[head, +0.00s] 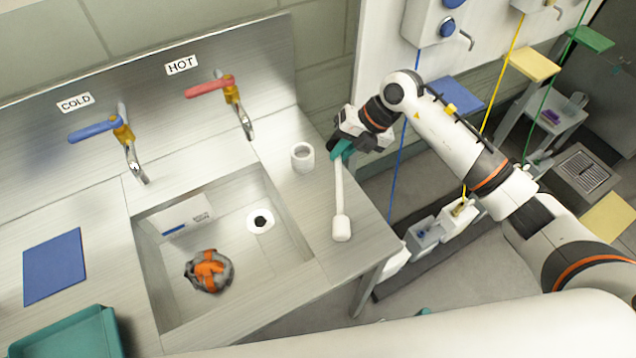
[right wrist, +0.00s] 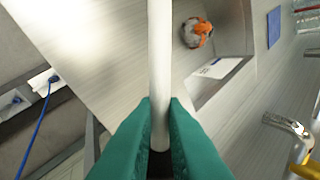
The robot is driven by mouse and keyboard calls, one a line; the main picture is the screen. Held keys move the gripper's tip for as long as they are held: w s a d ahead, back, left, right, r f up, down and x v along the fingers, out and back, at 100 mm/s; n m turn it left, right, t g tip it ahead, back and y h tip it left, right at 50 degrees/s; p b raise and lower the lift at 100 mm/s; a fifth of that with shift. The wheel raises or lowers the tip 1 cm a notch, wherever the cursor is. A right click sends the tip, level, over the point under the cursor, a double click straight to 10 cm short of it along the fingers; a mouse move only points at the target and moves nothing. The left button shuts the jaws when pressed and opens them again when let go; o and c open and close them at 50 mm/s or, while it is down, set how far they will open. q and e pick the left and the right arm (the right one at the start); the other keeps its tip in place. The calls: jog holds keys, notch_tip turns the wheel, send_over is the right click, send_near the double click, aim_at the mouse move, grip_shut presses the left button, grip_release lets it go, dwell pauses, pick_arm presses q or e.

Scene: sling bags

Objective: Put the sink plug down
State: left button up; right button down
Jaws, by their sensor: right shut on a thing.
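My right gripper (head: 342,150), with teal fingers, is shut on the slim white handle of a long-handled tool (head: 340,195). Its blocky white head hangs over the counter right of the sink; I cannot tell if it touches. In the right wrist view the handle (right wrist: 160,65) runs up from between the fingers (right wrist: 160,135), its head out of frame. I cannot tell whether this tool is the sink plug. The sink's white drain ring (head: 252,224) has a dark centre, either an open hole or a black plug. My left gripper is not in view.
A white cup (head: 303,157) stands on the counter behind the sink's right side. An orange and grey bundle (head: 209,271) and a white labelled box (head: 182,218) are in the sink. Blue (head: 94,128) and red (head: 209,88) tap levers stand behind. The counter's right edge is close.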

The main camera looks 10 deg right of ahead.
jog(key=d+f+m+t, duration=0.1)
jog(key=d+f+m, duration=0.1)
jog(key=p, duration=0.2)
send_over(346, 190)
notch_tip(346, 190, down, 5)
jog(key=shift+f, duration=0.1)
notch_tip(346, 190, down, 4)
jog(key=shift+r+p, duration=0.1)
jog(key=shift+p, duration=0.3)
jog(key=shift+f, duration=0.4)
jog(key=shift+f, duration=0.15)
jog(key=c, duration=1.8)
grip_release()
